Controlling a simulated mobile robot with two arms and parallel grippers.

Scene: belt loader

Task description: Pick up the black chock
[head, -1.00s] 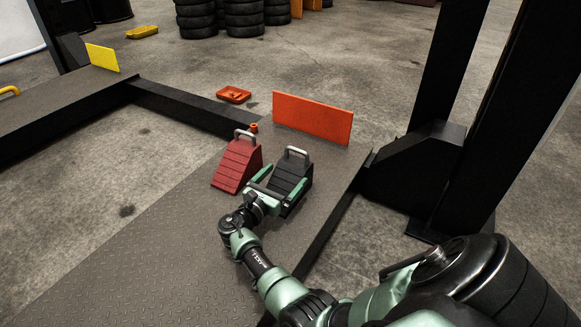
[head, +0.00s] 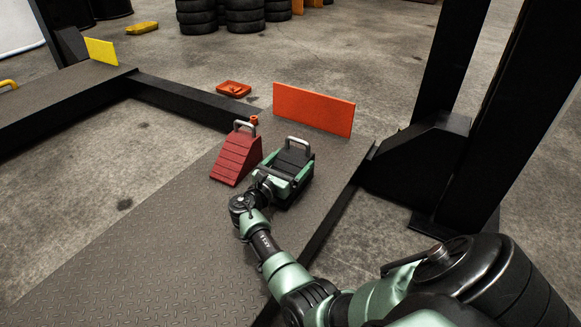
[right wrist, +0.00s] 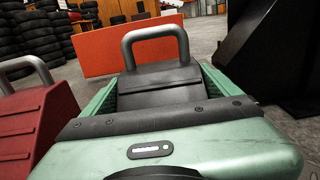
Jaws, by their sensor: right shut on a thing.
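The black chock (head: 295,158) stands on the ramp platform, with a grey metal handle on its top. It also shows in the right wrist view (right wrist: 160,83), between the green fingers. My right gripper (head: 291,172) is shut on the black chock, one finger along each side. Its lower part is hidden by the gripper. I cannot tell whether the chock is clear of the platform. My left gripper is not in view.
A red chock (head: 236,158) with a handle stands close on the left. An orange plate (head: 313,109) stands upright behind the chocks. A black post (head: 450,110) rises on the right. An orange tray (head: 233,89) lies on the floor beyond. The platform's near part (head: 150,255) is clear.

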